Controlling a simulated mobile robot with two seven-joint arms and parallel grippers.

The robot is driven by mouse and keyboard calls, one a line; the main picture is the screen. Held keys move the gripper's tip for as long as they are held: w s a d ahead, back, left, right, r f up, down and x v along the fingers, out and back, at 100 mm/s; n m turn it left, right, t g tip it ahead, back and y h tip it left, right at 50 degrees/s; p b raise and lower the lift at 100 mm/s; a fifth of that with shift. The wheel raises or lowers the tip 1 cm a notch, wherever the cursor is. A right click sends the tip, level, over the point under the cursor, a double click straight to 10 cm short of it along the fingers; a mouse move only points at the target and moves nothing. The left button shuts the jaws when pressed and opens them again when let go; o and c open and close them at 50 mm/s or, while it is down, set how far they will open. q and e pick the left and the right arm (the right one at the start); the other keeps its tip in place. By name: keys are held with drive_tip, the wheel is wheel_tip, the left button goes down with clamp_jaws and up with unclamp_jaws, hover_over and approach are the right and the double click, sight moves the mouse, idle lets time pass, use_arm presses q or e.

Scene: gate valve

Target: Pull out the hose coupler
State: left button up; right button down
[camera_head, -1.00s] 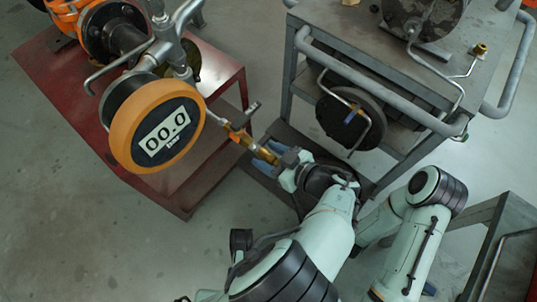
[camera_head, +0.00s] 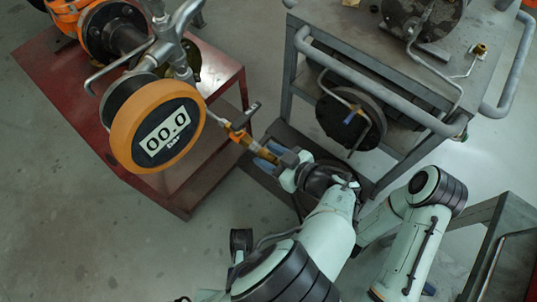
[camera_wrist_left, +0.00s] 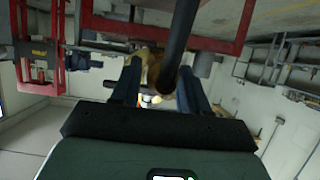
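The brass hose coupler (camera_head: 241,137), with an orange fitting at its upper end, sits on a metal line beside the round orange gauge (camera_head: 157,124). My left gripper (camera_head: 264,153) is at the coupler's lower right end, with its blue fingers around it. In the left wrist view the fingers (camera_wrist_left: 160,82) stand apart on either side of the brass coupler (camera_wrist_left: 149,62). A gap seems to show beside it, and firm contact cannot be made out. A dark bar (camera_wrist_left: 179,40) hides part of the coupler there.
A red stand (camera_head: 190,185) carries the valve assembly at the left. A grey trolley (camera_head: 375,75) with a tubular handle and a round dark wheel (camera_head: 345,115) stands close behind my left arm. Another grey stand (camera_head: 510,235) is at the right. Open floor lies at the lower left.

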use_arm(q)
clamp_jaws()
drive_tip(key=s+d, duration=0.3)
drive_tip(key=d, duration=0.1)
drive_tip(key=shift+s+d+p, duration=0.3)
drive_tip(key=shift+d+p, duration=0.1)
idle(0.7)
